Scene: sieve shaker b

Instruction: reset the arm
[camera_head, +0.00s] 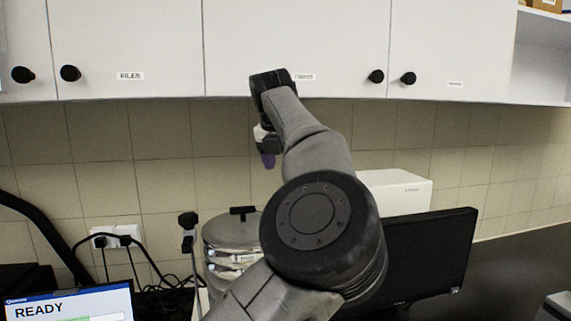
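One of my arms comes in from the bottom, left of the middle, and rises across the view; I take it for my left arm. Its wrist is bent over in front of the wall cabinets. My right gripper is not in view. The sieve shaker (228,232), with a round lid and a dark knob, stands behind my arm, which hides its right side.
White cabinets (130,45) with black knobs run along the top. A monitor (430,255) and a white box (400,192) stand right of my arm. A screen reading READY (70,305) is at bottom left. Cables run from a wall socket (116,237). The dark counter (520,258) is mostly bare at right.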

